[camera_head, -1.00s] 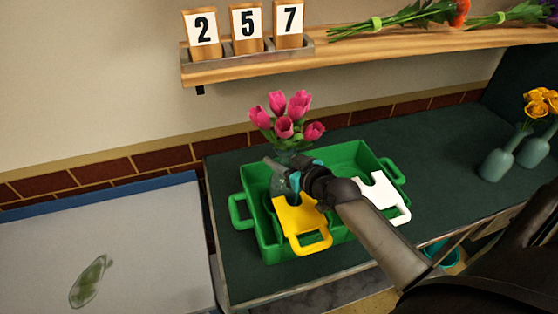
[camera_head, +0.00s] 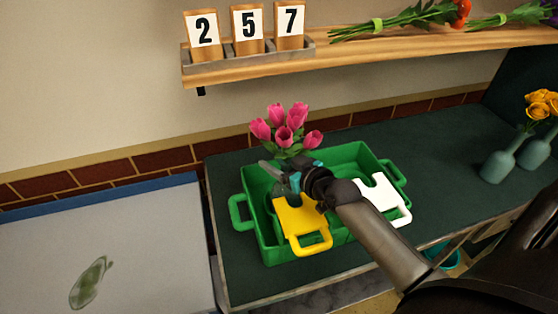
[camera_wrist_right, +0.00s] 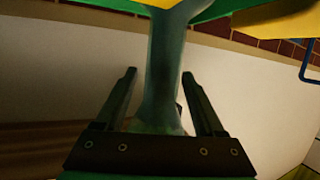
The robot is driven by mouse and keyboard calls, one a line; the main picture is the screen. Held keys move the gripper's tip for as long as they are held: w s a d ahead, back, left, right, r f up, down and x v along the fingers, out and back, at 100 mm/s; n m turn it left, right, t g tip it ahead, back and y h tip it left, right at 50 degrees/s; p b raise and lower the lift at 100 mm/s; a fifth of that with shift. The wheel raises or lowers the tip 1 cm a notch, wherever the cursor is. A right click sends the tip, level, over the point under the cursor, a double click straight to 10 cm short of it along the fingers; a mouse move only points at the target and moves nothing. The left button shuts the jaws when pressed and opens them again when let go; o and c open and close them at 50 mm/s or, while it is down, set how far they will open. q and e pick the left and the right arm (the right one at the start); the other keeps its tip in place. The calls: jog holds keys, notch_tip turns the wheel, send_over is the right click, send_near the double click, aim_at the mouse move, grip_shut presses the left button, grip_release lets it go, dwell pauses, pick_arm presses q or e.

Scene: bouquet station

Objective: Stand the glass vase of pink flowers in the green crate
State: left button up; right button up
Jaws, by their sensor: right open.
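The pink flowers (camera_head: 285,130) stand upright over the left half of the green crate (camera_head: 262,246) in the head view. Their glass vase is mostly hidden there by my right gripper (camera_head: 275,174). In the right wrist view the vase (camera_wrist_right: 165,72) shows as a translucent green neck and body between the two spread fingers of my right gripper (camera_wrist_right: 158,92). That gripper is open, its fingers on either side of the vase, with visible gaps beside the glass. The vase's base is hidden, so its contact with the crate floor cannot be seen. My left gripper is not in view.
Two vases of yellow flowers (camera_head: 497,164) stand right on the dark counter (camera_head: 436,150). A shelf (camera_head: 380,53) with number blocks runs behind. My right arm crosses over the crate.

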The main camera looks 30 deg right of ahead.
aim_at(279, 183)
jog(key=shift+g, duration=0.5)
jog(key=f, duration=0.1)
jog(key=s+f, duration=0.1)
jog(key=f, duration=0.2)
jog(key=shift+s+a+f, duration=0.2)
jog(key=shift+a, duration=0.1)
jog(key=shift+s+d+r+p, duration=0.15)
jog(key=shift+s+r+p, duration=0.2)
jog(key=shift+s, duration=0.15)
jog(key=shift+t, duration=0.4)
jog(key=s+r, duration=0.2)
jog(key=s, duration=0.1)
jog(key=s+d+r+p, duration=0.1)
jog(key=s+r, duration=0.2)
jog(key=s, duration=0.1)
jog(key=s+r, duration=0.2)
jog(key=s, duration=0.2)
jog(key=shift+d+r+p, duration=0.25)
jog(key=shift+d+p, duration=0.1)
jog(key=shift+d, duration=0.05)
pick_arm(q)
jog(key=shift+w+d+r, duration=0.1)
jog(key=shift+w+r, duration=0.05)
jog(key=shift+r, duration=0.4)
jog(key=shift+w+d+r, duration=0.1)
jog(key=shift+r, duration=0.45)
pick_arm(e)
jog(key=shift+s+r, duration=0.45)
jog(key=shift+s, duration=0.05)
